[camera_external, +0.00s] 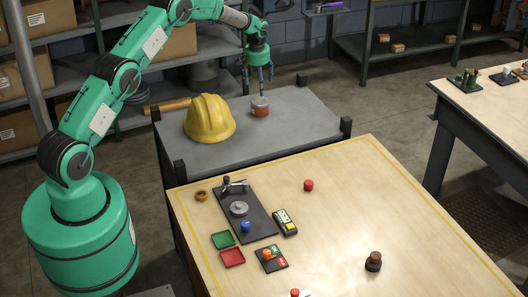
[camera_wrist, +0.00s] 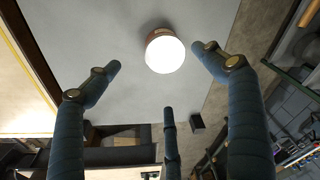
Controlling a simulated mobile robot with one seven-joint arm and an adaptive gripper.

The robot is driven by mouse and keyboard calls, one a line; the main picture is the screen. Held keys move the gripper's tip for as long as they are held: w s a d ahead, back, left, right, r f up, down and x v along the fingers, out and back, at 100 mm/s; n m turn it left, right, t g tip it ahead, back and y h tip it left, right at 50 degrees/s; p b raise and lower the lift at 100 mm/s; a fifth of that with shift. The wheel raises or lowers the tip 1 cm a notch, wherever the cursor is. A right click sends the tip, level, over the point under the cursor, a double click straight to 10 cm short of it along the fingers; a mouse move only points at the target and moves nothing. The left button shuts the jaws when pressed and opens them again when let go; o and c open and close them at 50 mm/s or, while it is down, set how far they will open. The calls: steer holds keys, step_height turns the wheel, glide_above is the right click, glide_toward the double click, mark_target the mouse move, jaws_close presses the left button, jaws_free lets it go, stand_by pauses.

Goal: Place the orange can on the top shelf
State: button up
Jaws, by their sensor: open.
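A reddish-orange can (camera_external: 260,106) with a pale top stands upright on the grey cart top (camera_external: 300,125), right of the yellow hard hat. My gripper (camera_external: 259,84) is above the can with its fingers pointing down, spread open and empty. In the wrist view the can (camera_wrist: 163,52) shows near the upper middle, its top washed out white, between and beyond the spread fingers. It appears apart from the fingers. Shelving (camera_external: 75,40) with boxes stands at the back left; I cannot tell which shelf is the task's top shelf.
The hard hat (camera_external: 209,119) sits left of the can. Black posts (camera_external: 346,127) rise at the cart's corners. A wooden table (camera_external: 350,220) with small parts stands in front. The cart's right side is clear.

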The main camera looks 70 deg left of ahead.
steer(key=s+d+r+m+t, duration=0.15)
steer(key=s+d+r, duration=0.25)
steer(key=d+r, duration=0.95)
steer(key=s+d+r+m, duration=0.2)
steer(key=s+d+r, duration=0.2)
steer(key=d+r, duration=1)
steer(key=s+d+r+m+t, duration=0.1)
steer(key=s+d+r, duration=0.45)
steer(key=s, duration=0.35)
steer(key=s+d+r+m, duration=0.1)
steer(key=s+d+r, duration=0.45)
steer(key=s, duration=0.25)
steer(key=s+d+r+m+t, duration=0.1)
steer(key=s+d+r, duration=0.4)
steer(key=s+d, duration=0.3)
steer(key=s+d+f+m, duration=0.1)
steer(key=s+d+f, duration=0.1)
steer(key=s, duration=0.7)
steer(key=s+d+f+m+h, duration=0.1)
steer(key=s+d+f, duration=0.2)
steer(key=s, duration=0.7)
steer(key=shift+s+d+t, duration=0.15)
steer(key=shift+d+t, duration=0.3)
steer(key=shift+d, duration=0.2)
steer(key=shift+m, duration=0.25)
